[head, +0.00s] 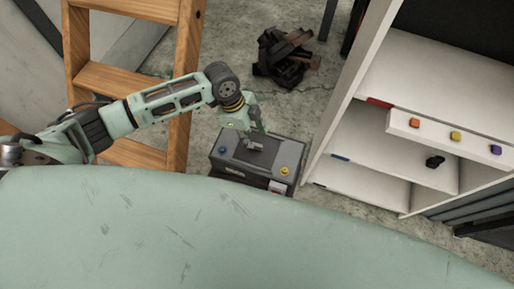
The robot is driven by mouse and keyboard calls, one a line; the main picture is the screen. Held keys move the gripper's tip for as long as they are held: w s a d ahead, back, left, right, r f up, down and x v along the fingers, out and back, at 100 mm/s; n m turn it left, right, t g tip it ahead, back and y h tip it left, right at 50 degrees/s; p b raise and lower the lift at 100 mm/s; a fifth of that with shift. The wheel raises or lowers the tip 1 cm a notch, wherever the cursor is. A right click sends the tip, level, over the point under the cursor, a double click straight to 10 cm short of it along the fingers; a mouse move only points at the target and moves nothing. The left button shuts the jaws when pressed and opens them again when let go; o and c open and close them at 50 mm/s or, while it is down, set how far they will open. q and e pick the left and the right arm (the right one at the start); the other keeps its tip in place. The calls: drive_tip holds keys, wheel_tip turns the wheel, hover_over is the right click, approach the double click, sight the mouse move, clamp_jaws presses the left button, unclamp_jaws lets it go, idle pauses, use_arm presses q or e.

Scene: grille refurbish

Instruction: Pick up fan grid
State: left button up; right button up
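My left arm reaches in from the left, and its gripper (256,143) is over a dark grey box (230,158) with a blue knob (223,150) and a yellow knob (284,171) on top. The gripper points down at the middle of the box top. Whether it touches the box, and whether its fingers are open or shut, is too small to tell. I cannot make out a fan grid in this view. My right gripper is not in view.
A wooden ladder (183,80) stands behind my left arm. A dark scrap pile (285,60) lies on the concrete floor (235,45). A white shelf unit (385,150) with small coloured knobs or blocks (455,135) stands at the right.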

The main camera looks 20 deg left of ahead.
sight(257, 144)
use_arm(q)
drive_tip(key=x, duration=0.4)
drive_tip(key=w+x, duration=0.1)
drive_tip(key=x, duration=0.2)
drive_tip(key=shift+a+f, duration=0.15)
drive_tip(key=shift+a, duration=0.1)
drive_tip(key=shift+c, duration=0.2)
clamp_jaws()
idle(0.5)
